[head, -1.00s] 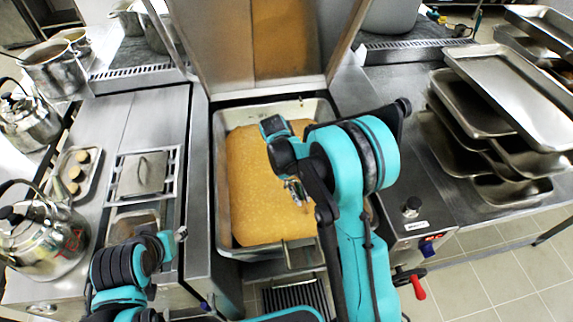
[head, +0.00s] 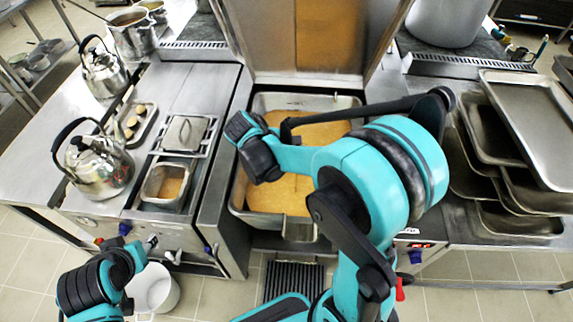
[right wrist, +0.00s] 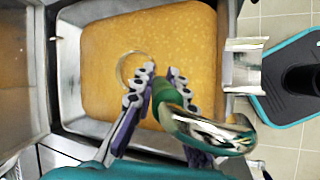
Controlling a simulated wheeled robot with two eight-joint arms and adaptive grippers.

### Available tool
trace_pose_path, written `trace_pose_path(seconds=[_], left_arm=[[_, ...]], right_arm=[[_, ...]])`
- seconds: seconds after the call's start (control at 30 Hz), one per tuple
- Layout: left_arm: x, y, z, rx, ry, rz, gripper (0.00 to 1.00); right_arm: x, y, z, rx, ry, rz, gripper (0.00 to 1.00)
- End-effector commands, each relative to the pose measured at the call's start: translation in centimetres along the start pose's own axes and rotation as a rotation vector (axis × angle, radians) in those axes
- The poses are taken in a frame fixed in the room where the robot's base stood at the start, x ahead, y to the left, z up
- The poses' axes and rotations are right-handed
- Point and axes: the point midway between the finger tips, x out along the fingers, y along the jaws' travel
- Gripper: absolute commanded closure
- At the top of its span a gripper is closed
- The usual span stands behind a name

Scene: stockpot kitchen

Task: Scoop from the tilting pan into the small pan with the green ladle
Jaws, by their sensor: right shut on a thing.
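The tilting pan (head: 236,205) holds an orange-brown mass, with its lid raised behind. My right gripper (right wrist: 158,72) is shut on the green ladle (right wrist: 165,97); its chrome hooked end (right wrist: 205,130) sticks out toward the camera. A thin round rim, apparently the ladle's bowl, shows against the food; I cannot tell how deep it sits. In the head view my right arm hides this gripper and the ladle. The small pan (head: 149,184), rectangular with some brown content, sits left of the tilting pan. My left gripper (head: 150,243) is near the counter's front; its jaws are unclear.
A lidded pan (head: 186,133) sits behind the small pan. Two kettles (head: 98,165) and a tray (head: 139,107) stand to the left. A white pot (head: 152,288) is low in front of the counter. Stacked metal trays (head: 525,125) are at the right.

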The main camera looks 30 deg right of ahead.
Motion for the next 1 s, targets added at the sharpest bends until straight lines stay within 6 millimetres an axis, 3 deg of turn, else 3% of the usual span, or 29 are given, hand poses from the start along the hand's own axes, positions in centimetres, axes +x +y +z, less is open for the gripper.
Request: trace_pose_path(seconds=[0.37,0.67,1.0], left_arm=[[-0.2,0.0,-0.1,0.000,0.000,0.000,0.60],[-2.7,0.0,-1.9,0.000,0.000,0.000,0.60],[-1.7,0.0,-1.2,0.000,0.000,0.000,0.60]], right_arm=[[-0.2,0.3,0.2,-0.013,0.009,0.014,1.00],[-0.6,0.5,0.3,-0.011,0.008,0.017,1.00],[0.9,-0.3,-0.2,-0.011,0.008,0.017,1.00]])
